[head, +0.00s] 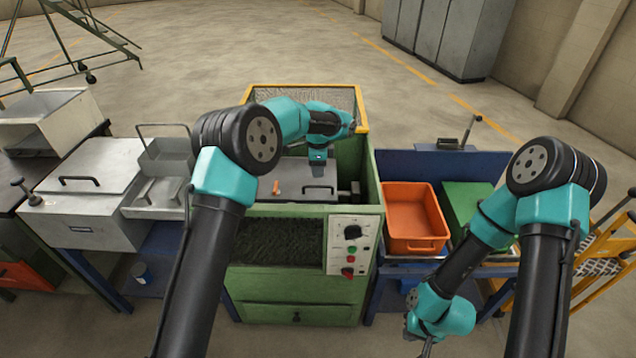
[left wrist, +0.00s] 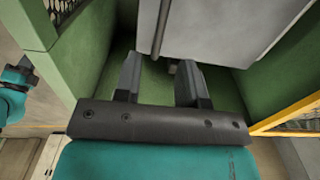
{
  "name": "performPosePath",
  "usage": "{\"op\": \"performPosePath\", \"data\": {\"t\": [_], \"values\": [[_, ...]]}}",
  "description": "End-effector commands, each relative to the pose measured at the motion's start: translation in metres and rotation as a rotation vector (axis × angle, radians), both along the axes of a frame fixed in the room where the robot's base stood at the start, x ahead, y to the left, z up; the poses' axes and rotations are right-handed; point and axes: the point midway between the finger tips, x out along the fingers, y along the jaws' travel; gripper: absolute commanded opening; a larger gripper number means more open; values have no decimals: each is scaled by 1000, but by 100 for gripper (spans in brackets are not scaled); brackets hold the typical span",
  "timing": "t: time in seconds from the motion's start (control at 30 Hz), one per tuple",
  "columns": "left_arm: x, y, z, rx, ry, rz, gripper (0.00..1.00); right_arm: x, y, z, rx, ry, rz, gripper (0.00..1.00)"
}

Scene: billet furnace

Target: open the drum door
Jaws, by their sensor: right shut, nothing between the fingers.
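A grey lid (head: 296,172), which looks like the drum door, lies inside the green machine (head: 362,165), with a dark bar handle (head: 318,190) near its front right. The lid looks closed. My left gripper (head: 318,158) is over the far part of the lid, behind the handle. In the left wrist view its fingers (left wrist: 160,80) are apart with nothing between them. A grey panel (left wrist: 215,30) with a dark rod (left wrist: 160,28) is beyond the fingertips; contact cannot be told. My right gripper (head: 427,346) hangs low at the bottom right, shut and empty, away from the machine.
A yellow-framed mesh guard (head: 362,108) stands at the machine's back. A control panel (head: 349,245) is on its front right. An orange bin (head: 414,245) stands to the right. A grey box with a lid (head: 90,168) is at left. Green walls (left wrist: 85,60) flank my left gripper.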

Motion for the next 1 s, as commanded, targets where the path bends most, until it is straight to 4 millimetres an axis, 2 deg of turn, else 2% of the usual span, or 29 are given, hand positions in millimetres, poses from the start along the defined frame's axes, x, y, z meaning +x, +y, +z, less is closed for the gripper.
{"op": "performPosePath", "data": {"t": [0.2, 0.4, 0.77, 1.0], "values": [[-1, 1, -38, 0, 3, 1, 38, 0, 0, 0, 0, 0, 0, 0], [0, 0, -60, 0, 1, 1, 38, 0, 0, 0, 0, 0, 0, 0], [0, 0, -65, -1, -1, 1, 38, 0, 0, 0, 0, 0, 0, 0], [0, 0, -65, -1, -1, 1, 16, 0, 0, 0, 0, 0, 0, 0]]}}
